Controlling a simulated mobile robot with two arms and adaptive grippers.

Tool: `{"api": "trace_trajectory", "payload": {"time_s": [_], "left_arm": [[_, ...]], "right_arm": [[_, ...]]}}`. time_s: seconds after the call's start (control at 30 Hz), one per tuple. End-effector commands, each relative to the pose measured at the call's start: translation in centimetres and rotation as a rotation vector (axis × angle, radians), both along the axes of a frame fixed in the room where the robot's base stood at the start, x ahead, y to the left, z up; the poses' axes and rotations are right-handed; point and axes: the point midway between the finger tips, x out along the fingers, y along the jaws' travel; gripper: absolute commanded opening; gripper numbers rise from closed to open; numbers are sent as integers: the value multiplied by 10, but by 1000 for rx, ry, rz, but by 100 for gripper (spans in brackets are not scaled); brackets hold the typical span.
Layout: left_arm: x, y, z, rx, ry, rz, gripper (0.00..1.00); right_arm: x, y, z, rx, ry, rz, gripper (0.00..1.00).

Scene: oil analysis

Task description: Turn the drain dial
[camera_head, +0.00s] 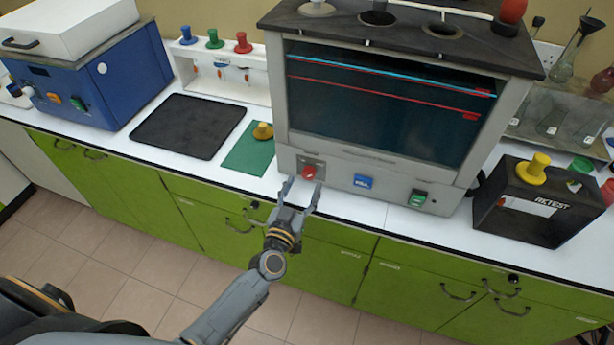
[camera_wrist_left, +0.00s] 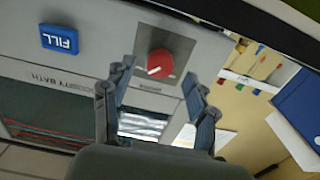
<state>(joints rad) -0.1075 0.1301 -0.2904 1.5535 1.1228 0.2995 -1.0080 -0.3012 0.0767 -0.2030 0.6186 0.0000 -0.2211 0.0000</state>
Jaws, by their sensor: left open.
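The drain dial is a round red knob (camera_head: 309,172) with a white mark, on a metal plate at the lower left of the grey bath machine's front (camera_head: 335,165). In the left wrist view the red knob (camera_wrist_left: 160,63) shows beyond and between the fingertips. My left gripper (camera_head: 301,186) is open, with its fingers pointing at the knob from just in front. In the left wrist view the left gripper's fingers (camera_wrist_left: 158,85) stand apart with nothing between them. I cannot tell whether a finger touches the knob. My right gripper is not in view.
A blue FILL button (camera_head: 362,181) and a green switch (camera_head: 418,198) sit right of the knob. A green mat (camera_head: 245,160) with a yellow-brown knobbed piece (camera_head: 263,131) and a black mat (camera_head: 188,127) lie left. A black RETEST box (camera_head: 540,215) stands right.

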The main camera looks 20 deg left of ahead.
Motion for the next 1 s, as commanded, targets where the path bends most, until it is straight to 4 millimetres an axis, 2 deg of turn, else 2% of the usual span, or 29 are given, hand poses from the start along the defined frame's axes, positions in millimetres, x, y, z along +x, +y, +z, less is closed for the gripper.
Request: {"api": "trace_trajectory", "payload": {"time_s": [0.1,0.23,0.6,0.67,0.87,0.9,1.0], "left_arm": [[18,-1,0,2,-1,-1,58],[30,-1,0,1,-1,-1,58],[35,-1,0,1,1,-1,58],[35,-1,0,1,1,0,47],[35,-1,0,1,1,0,7],[35,-1,0,1,1,0,3],[35,-1,0,-1,1,0,3]], "right_arm": [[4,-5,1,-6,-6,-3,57],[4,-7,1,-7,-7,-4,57],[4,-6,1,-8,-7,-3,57],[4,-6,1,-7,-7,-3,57],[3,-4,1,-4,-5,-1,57],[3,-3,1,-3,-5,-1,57],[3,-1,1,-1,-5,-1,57]]}}
